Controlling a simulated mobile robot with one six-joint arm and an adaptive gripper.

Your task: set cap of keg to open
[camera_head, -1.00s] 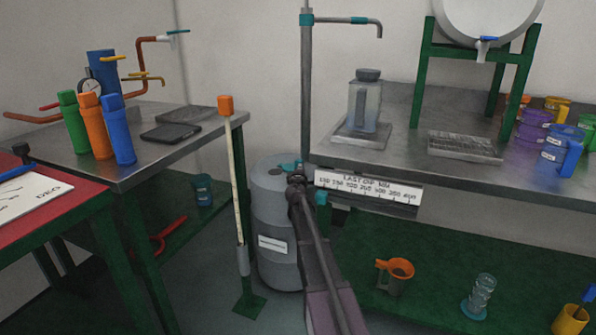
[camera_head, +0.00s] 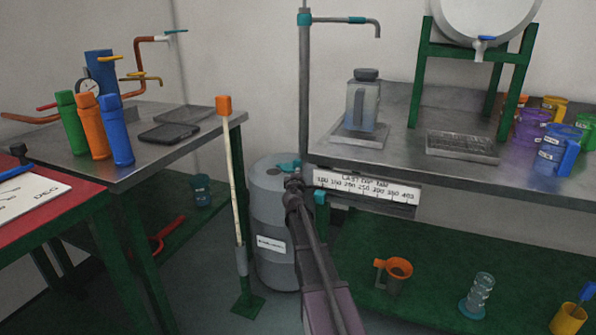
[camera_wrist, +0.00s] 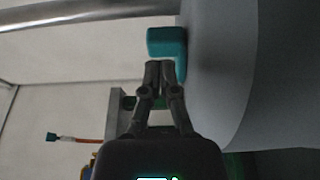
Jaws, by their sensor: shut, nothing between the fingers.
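The keg (camera_head: 272,225) is a grey drum with a white label, standing on the floor between the two benches. Its teal cap (camera_head: 288,165) is on top, partly hidden behind my arm in the head view. In the wrist view the keg (camera_wrist: 225,80) fills the right side, and the teal cap (camera_wrist: 166,42) sticks out from its top face as an angled piece. My gripper (camera_wrist: 159,66) is shut and empty, its fingertips right beside the cap; I cannot tell whether they touch it. In the head view my gripper (camera_head: 294,180) is over the keg's top.
A vertical pipe (camera_head: 304,90) rises just behind the keg. The right bench's edge carries a white scale plate (camera_head: 367,187) close to my arm. A dipstick with an orange top (camera_head: 232,170) stands left of the keg.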

